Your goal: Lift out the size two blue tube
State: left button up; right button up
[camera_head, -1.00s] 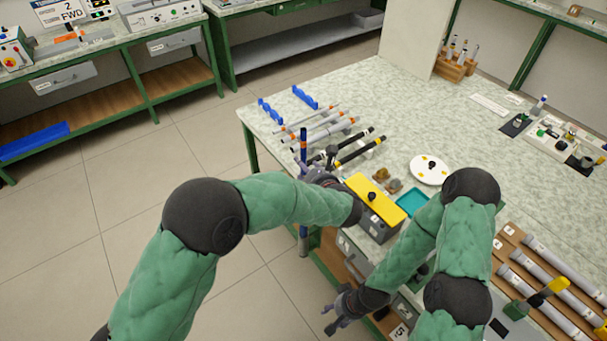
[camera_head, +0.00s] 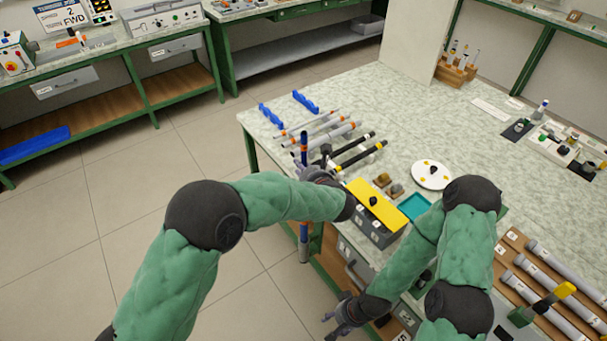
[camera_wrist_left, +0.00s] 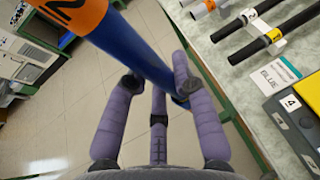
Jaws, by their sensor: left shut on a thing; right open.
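My right gripper (camera_head: 342,316) is open and empty, low by the table's front side.
Grey and black rods (camera_head: 350,150) lie on the table (camera_head: 410,115) beside blue racks (camera_head: 305,101). A yellow-lidded box (camera_head: 371,202), a teal tray (camera_head: 414,206) and a white disc (camera_head: 431,175) are near. Open floor (camera_head: 130,240) lies left. A "BLUE" card (camera_wrist_left: 275,80) shows in the wrist view.

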pick_arm(q)
jog(key=shift+r, duration=0.15)
notch_tip(320, 180, up, 28)
jog(key=p, duration=0.8)
jog(key=shift+f, duration=0.25)
